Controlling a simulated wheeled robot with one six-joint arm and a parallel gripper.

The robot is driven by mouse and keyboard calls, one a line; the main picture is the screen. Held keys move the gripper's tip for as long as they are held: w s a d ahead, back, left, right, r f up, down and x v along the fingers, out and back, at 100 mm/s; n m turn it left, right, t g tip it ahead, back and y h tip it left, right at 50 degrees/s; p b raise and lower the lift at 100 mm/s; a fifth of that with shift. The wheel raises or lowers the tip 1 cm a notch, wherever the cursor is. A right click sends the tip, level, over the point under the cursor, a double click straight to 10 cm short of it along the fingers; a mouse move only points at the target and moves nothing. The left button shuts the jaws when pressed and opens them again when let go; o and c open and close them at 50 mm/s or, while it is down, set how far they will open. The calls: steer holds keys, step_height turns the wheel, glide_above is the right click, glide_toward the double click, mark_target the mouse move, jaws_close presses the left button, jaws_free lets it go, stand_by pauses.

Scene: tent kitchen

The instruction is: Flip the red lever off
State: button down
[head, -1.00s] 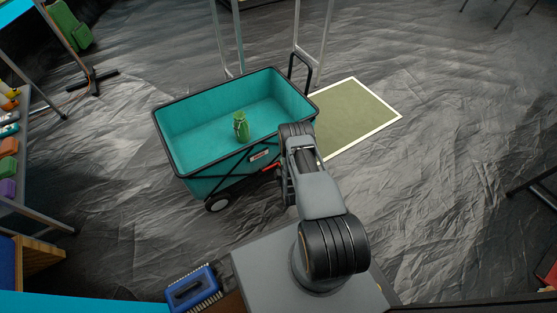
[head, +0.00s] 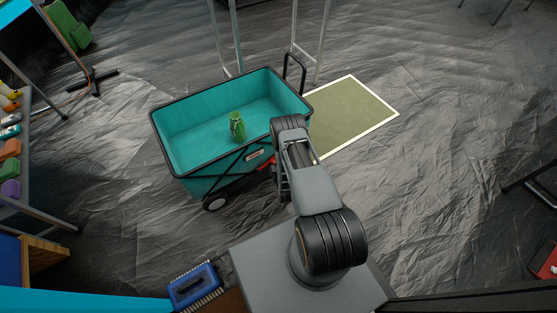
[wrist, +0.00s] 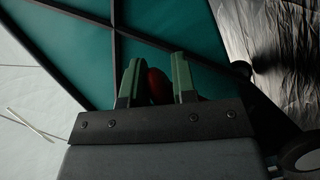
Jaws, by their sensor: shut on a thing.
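The red lever (wrist: 157,84) shows between my two green fingers in the wrist view, with only part of it visible. It is against the side of the teal wagon (wrist: 180,25). My gripper (wrist: 157,75) is shut on it. In the head view a small red piece (head: 266,164) shows low on the wagon's near side, just left of my wrist. My arm hides the fingertips there, so the lever's angle cannot be told.
A green bottle-like object (head: 237,127) stands inside the wagon. An olive mat (head: 350,113) with a white border lies to its right. A blue brush (head: 194,287) is at the bottom. A shelf (head: 40,205) stands at left. The right floor is mostly clear.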

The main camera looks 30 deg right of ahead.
steer(key=shift+w+r, duration=0.1)
steer(key=shift+r, duration=0.1)
steer(key=c, duration=1.1)
jaws_free()
steer(key=shift+c, duration=0.2)
